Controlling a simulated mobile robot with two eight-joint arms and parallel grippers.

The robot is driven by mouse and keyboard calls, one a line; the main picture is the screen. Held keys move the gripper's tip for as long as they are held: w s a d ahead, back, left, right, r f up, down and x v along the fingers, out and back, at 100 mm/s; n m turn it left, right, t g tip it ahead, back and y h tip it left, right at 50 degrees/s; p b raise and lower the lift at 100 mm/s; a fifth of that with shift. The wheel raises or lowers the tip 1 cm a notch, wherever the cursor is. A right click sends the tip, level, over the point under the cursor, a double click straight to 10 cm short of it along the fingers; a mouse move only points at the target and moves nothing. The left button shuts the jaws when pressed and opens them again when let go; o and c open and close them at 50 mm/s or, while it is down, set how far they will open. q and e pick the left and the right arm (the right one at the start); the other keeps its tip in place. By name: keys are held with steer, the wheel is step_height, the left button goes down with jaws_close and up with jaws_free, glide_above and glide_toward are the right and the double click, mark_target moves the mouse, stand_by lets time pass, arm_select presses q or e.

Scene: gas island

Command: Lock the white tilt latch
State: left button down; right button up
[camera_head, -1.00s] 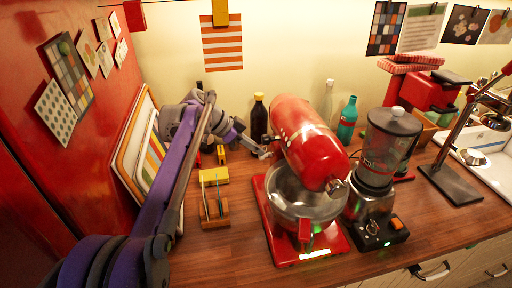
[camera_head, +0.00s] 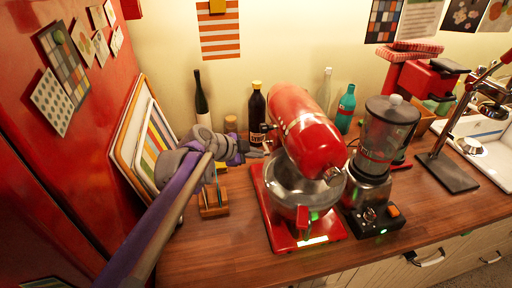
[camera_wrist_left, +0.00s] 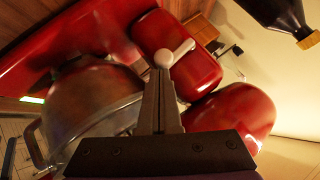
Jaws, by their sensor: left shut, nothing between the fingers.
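The red stand mixer (camera_head: 306,128) stands on the wooden counter with its head tilted up above a metal bowl (camera_head: 304,190). In the left wrist view the white tilt latch (camera_wrist_left: 182,48) is a small pale lever with a round knob, on the red neck of the mixer. My left gripper (camera_wrist_left: 162,76) is shut with nothing in it. Its tips are right at the knob in that view; I cannot tell whether they touch it. In the head view my left gripper (camera_head: 262,152) is at the mixer's left side, and I cannot make out the latch there. My right gripper is not in view.
A blender (camera_head: 378,150) stands close to the mixer's right. Dark bottles (camera_head: 257,112) stand behind the gripper, and a wooden rack (camera_head: 214,202) is left of the mixer. Trays (camera_head: 148,140) lean against the red wall at left. The front left counter is clear.

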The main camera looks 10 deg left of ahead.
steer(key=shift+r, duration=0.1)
arm_select(q)
steer(key=shift+w+a+r+p, duration=0.2)
steer(key=shift+w+r+p, duration=0.2)
steer(key=shift+w, duration=0.3)
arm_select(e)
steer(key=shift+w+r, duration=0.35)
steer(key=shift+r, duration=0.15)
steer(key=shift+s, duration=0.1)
